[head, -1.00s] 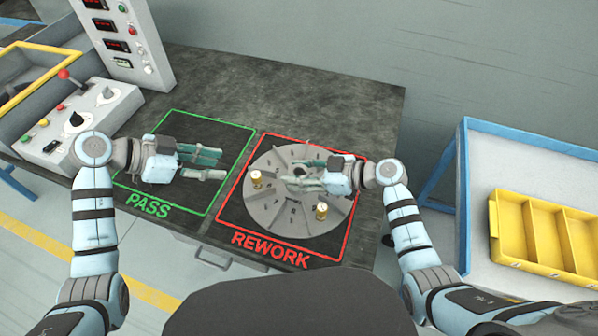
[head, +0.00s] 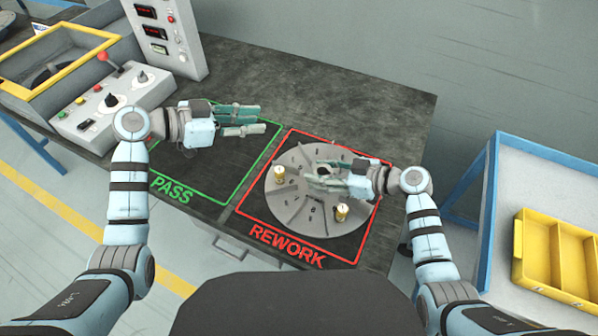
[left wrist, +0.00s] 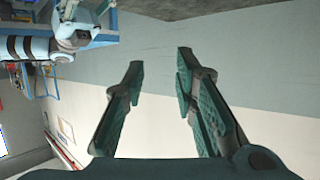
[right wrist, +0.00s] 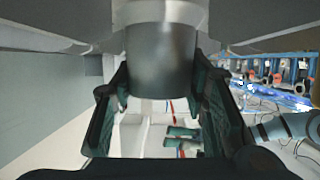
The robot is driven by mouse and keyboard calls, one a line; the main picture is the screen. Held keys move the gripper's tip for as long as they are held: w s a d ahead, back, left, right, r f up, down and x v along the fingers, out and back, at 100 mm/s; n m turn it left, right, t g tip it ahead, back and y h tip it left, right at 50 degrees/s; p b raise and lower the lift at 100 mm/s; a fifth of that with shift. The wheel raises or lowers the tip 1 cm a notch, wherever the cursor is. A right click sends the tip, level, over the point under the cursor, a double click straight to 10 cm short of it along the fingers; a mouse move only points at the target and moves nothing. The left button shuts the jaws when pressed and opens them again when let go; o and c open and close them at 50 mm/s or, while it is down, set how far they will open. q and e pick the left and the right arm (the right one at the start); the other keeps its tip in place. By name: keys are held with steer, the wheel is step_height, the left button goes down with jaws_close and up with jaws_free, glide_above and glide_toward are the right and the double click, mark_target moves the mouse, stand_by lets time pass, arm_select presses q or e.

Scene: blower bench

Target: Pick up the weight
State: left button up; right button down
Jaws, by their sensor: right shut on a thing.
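Two small brass weights, one at the left (head: 278,174) and one at the right front (head: 341,213), stand on a grey bladed impeller (head: 300,219). The impeller lies on the red-outlined REWORK area. My right gripper (head: 318,172) is over the impeller's middle. In the right wrist view its fingers are either side of a thick grey cylinder (right wrist: 160,60), which looks like the impeller's hub, and it is shut on it. No weight is between these fingers. My left gripper (head: 258,122) is open and empty above the far part of the PASS area.
The green-outlined PASS area (head: 190,180) is bare. A control box (head: 112,105) and display panel (head: 165,35) stand at the left. A yellow divided bin (head: 560,262) sits on the blue-framed cart (head: 530,180) at right. The bench's back right is clear.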

steer(key=shift+s+f, duration=0.1)
steer(key=shift+f, duration=0.1)
arm_select(q)
steer(key=w+r+n+t+h, duration=0.1)
steer(key=w+r+n+t, duration=0.3)
steer(key=r, duration=0.4)
steer(key=w+r+n+t+h, duration=0.2)
steer(key=w+r+t, duration=0.3)
steer(key=r, duration=0.2)
steer(key=w+a+r+n+t+y, duration=0.45)
steer(key=r+n+t, duration=0.2)
steer(key=n, duration=0.25)
steer(key=w+a+n+t+y, duration=0.2)
steer(key=a+n+y, duration=0.2)
steer(key=n+y, duration=0.55)
steer(key=n+g+y, duration=0.1)
steer(key=n+g, duration=1)
steer(key=g, duration=1.2)
glide_toward(280, 170)
step_height(280, 170, down, 11)
steer(key=shift+w+d+r, duration=0.1)
steer(key=shift+w, duration=0.05)
steer(key=c, duration=0.3)
arm_select(e)
steer(key=shift+f, duration=0.1)
